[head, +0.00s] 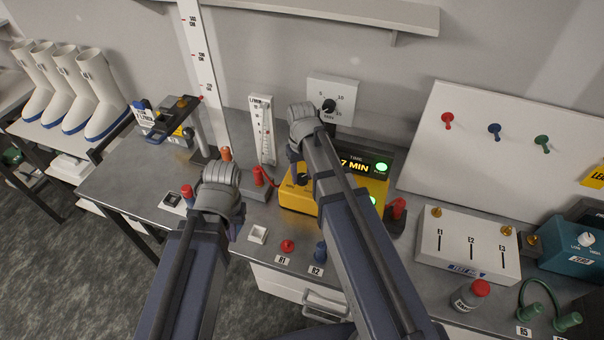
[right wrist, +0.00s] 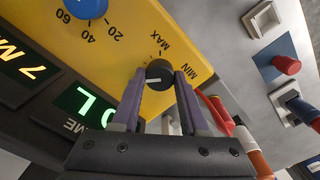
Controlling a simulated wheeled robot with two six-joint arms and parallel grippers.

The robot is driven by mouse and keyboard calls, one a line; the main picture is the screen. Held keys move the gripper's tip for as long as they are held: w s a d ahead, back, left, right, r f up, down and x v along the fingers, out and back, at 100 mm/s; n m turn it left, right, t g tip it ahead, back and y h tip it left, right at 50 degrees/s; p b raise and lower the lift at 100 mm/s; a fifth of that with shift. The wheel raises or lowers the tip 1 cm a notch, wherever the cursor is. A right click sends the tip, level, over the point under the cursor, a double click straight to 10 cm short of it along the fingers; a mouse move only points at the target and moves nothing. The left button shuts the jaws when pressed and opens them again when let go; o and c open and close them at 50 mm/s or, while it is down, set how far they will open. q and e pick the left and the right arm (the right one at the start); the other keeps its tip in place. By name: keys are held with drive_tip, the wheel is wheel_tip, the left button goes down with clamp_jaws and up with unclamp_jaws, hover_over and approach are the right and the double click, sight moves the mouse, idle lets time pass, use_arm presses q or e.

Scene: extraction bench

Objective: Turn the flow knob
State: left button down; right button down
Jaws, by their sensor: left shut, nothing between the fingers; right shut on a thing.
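The flow knob is a small black knob (right wrist: 158,73) marked MIN and MAX on the face of a yellow unit (right wrist: 150,25). It has a white pointer line. In the right wrist view my right gripper (right wrist: 159,84) is shut on it, one purple finger on each side. In the head view the knob (head: 303,179) sits at the left of the yellow unit (head: 296,200), below my right wrist; my right arm covers part of the unit. My left gripper (head: 236,230) is shut and empty above the bench, left of the unit, partly hidden by its wrist.
A flow scale (head: 262,130) and a wall dial (head: 329,106) stand behind. Red knob (head: 287,246) and blue knob (head: 320,252) are in front. A white slider box (head: 468,245) and a red-capped bottle (head: 470,295) stand to the right. A blue dial (right wrist: 86,5) is near the knob.

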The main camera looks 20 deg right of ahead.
sight(302, 176)
drive_tip(key=shift+c, duration=2.1)
unclamp_jaws()
drive_tip(key=shift+r, duration=0.1)
wheel_tip(302, 176, up, 8)
drive_tip(key=p, duration=0.8)
drive_tip(key=shift+f, duration=0.2)
